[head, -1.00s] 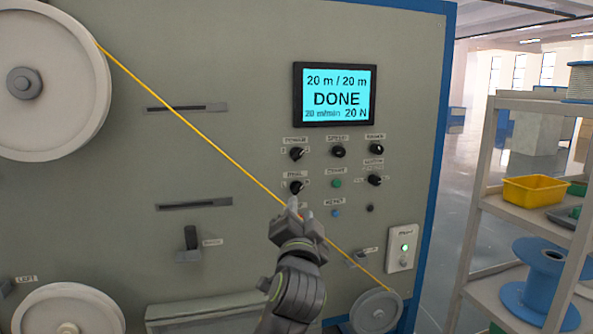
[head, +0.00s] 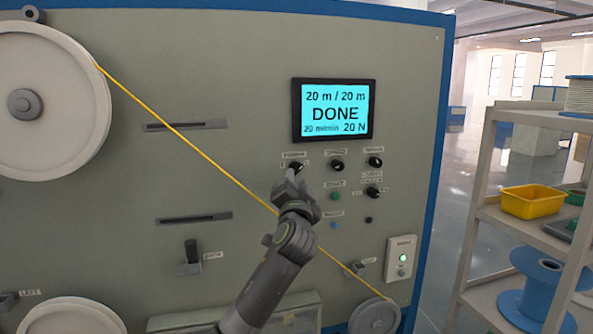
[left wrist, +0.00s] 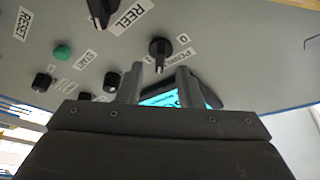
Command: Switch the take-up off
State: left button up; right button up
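The black POWER knob (head: 296,167) is at the upper left of the knob group below the screen. It also shows in the left wrist view (left wrist: 159,48), with 0 and 1 marks beside it; its pointer seems nearer the 1. My left gripper (head: 288,177) is just in front of and below this knob. In the left wrist view its two fingers (left wrist: 158,84) are apart with nothing between them, the knob just beyond their tips; contact cannot be told. The lit screen (head: 334,112) reads DONE, 20 m / 20 m. My right gripper is not in view.
The REEL knob (left wrist: 101,12) and green START button (left wrist: 62,53) are close by. A yellow cable (head: 180,134) runs diagonally across the panel, behind my left arm, from the big wheel (head: 88,110) to a small pulley (head: 372,316). A shelf (head: 482,211) stands right.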

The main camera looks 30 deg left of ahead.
aim_at(297, 172)
pick_arm(q)
jog(key=shift+p+x, duration=0.4)
jog(key=shift+x, duration=1.4)
grip_shut()
